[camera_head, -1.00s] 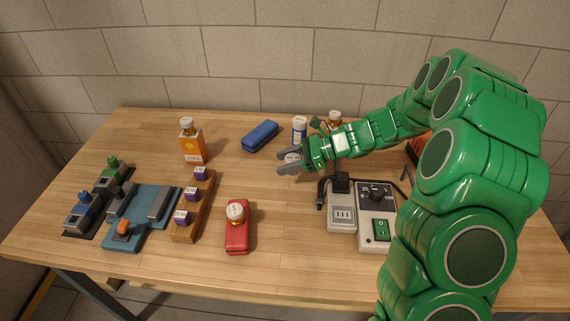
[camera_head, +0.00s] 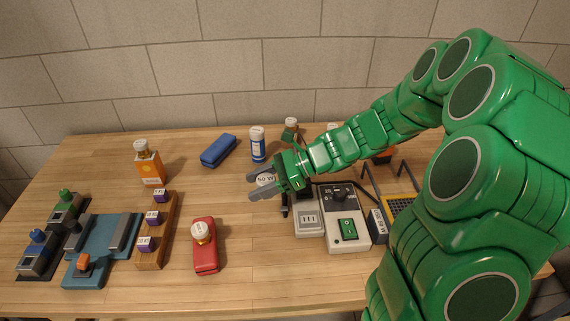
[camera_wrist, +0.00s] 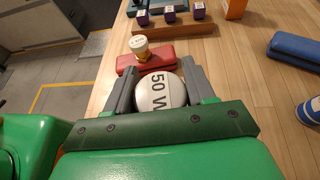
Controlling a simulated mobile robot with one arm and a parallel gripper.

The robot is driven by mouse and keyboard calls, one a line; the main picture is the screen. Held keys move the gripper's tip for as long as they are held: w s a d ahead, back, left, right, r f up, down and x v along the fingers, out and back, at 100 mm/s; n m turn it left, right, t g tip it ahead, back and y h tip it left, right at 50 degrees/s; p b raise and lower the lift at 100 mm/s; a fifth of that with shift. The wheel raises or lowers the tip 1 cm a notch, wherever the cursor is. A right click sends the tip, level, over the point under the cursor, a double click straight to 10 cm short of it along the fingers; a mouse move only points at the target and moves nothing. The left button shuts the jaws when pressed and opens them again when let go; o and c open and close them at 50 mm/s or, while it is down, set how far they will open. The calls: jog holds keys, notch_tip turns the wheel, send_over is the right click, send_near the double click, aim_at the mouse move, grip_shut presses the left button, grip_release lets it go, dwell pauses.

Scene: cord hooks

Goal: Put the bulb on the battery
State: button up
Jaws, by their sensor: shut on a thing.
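A round white bulb (camera_wrist: 161,92) marked 50 W is between the two grey fingers of my gripper (camera_wrist: 157,70) in the wrist view. In the head view my gripper (camera_head: 254,186) holds the bulb (camera_head: 265,180) above the table, left of the grey-white units. No block reads clearly as a battery. A red block (camera_head: 206,258) with a white-topped bulb (camera_head: 201,231) on it lies front of middle. An orange block (camera_head: 149,170) with a white-topped piece stands at the back left. A blue block (camera_head: 218,151) lies bare at the back.
A wooden rack (camera_head: 168,228) with purple labelled cubes stands left of the red block. A teal fixture (camera_head: 100,258) is farther left. A blue-and-white bottle (camera_head: 258,146) stands behind my gripper. A grey-white unit with a green switch (camera_head: 349,228) is right. Table between rack and gripper is partly clear.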

jog(key=w+d+r+m+t+h, duration=0.1)
jog(key=w+d+r+m+t, duration=0.3)
jog(key=d, duration=0.8)
jog(key=w+d+r+m+t+h, duration=0.25)
jog(key=w+d, duration=0.35)
jog(key=d, duration=0.6)
jog(key=w+d+r+m+t+h, duration=0.1)
jog(key=w+d+r+m+t, duration=0.35)
jog(key=d, duration=0.75)
jog(key=shift+n+y, duration=0.25)
jog(key=shift+n, duration=0.05)
jog(key=w+d+f, duration=0.1)
jog(key=w+f, duration=0.2)
jog(key=w, duration=0.1)
jog(key=w+d+f, duration=0.1)
jog(key=w+f, duration=0.2)
jog(key=w, duration=0.1)
jog(key=w+d+f, duration=0.1)
jog(key=w+f, duration=0.2)
jog(key=w, duration=0.1)
jog(key=shift+w+d, duration=0.25)
jog(key=shift+w, duration=0.15)
jog(key=shift+w+d+f, duration=0.15)
jog(key=shift+w+f, duration=0.4)
jog(key=shift+f, duration=1.65)
